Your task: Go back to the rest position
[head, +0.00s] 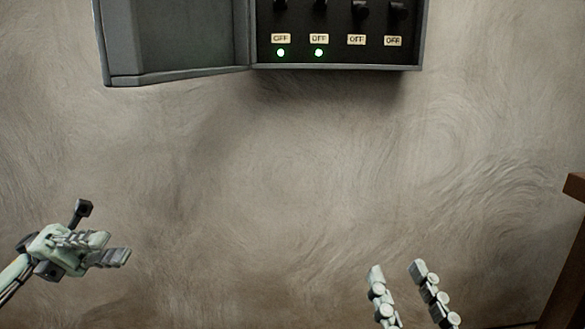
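My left gripper (117,248) is at the lower left, seen from the side and pointing right. Its fingers overlap in this view, so the gap between them cannot be judged. No object shows at its fingertips. My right gripper (397,270) is at the bottom, right of the middle, pointing up. Its two fingers are apart with nothing between them. Both grippers are well below the electrical box and clear of it.
A grey electrical box (335,67) is on the wall, its door (175,45) open to the left. Black switches sit above OFF labels; two green lights (281,53) glow at left. A brown wooden piece (572,250) stands at the right edge. The wall between is bare.

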